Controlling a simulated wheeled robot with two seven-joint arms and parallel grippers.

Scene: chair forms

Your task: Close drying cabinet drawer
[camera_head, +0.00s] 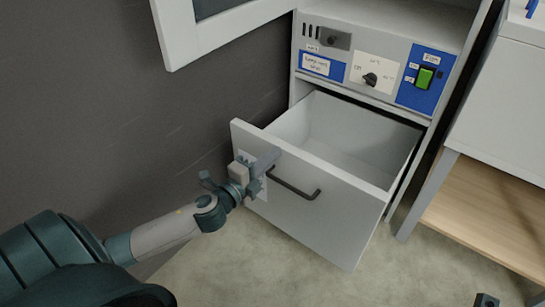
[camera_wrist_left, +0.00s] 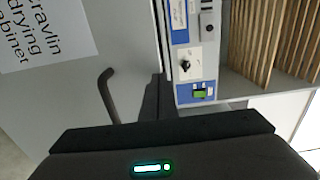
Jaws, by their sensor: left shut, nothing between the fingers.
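The white drawer (camera_head: 325,205) of the drying cabinet (camera_head: 380,60) is pulled out, and its inside looks empty. Its front carries a dark bar handle (camera_head: 300,190), which also shows in the left wrist view (camera_wrist_left: 106,90). A printed label (camera_wrist_left: 45,32) sits on the front, left of the handle. My left gripper (camera_head: 270,160) is shut and empty at the drawer front, left of the handle. In the left wrist view its dark fingers (camera_wrist_left: 157,98) are together beside the handle. I cannot tell whether they touch the front.
Above the drawer is a control panel with a black knob (camera_head: 370,80) and a green switch (camera_head: 424,78). An open white door (camera_head: 215,35) hangs at the upper left. A bench with a wooden shelf (camera_head: 485,205) stands at the right. Floor (camera_head: 290,275) is clear before the drawer.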

